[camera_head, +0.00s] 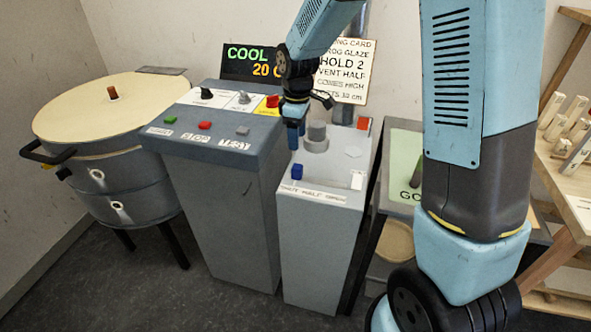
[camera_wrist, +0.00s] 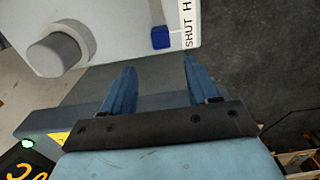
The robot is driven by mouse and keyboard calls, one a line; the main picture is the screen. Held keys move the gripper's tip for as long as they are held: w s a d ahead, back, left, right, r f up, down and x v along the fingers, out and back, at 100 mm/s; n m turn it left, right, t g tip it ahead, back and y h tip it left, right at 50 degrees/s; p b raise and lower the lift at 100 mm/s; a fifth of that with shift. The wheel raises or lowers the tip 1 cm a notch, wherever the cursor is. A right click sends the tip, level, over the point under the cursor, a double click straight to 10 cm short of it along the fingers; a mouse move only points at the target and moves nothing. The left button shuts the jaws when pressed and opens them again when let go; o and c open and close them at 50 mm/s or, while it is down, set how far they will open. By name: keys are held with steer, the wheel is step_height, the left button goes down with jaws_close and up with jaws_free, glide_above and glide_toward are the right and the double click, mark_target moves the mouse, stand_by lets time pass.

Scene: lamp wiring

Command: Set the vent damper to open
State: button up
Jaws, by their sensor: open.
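A small blue block (camera_head: 297,171), apparently the damper's handle, sits on the top of the narrow grey cabinet (camera_head: 325,250). It stands at the left end, by SHUT on the label strip (camera_head: 313,194) along the front edge. In the wrist view the blue block (camera_wrist: 160,37) lies just beyond and between my fingertips, with the label strip (camera_wrist: 189,25) beside it. My gripper (camera_head: 293,138) is open and empty, pointing down above the gap between the two cabinets, behind the blue block. Its two blue fingers show in the wrist view (camera_wrist: 159,68).
A grey round knob (camera_head: 316,140) stands close to the gripper on the same cabinet. A wider control cabinet (camera_head: 225,200) with switches and coloured buttons is at left, beside a round kiln (camera_head: 110,110). A white card (camera_head: 345,72) reads VENT HALF.

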mark_target(297, 166)
step_height(297, 166, down, 13)
steer(key=shift+r, duration=0.1)
stand_by(0.4)
jaws_close()
stand_by(0.5)
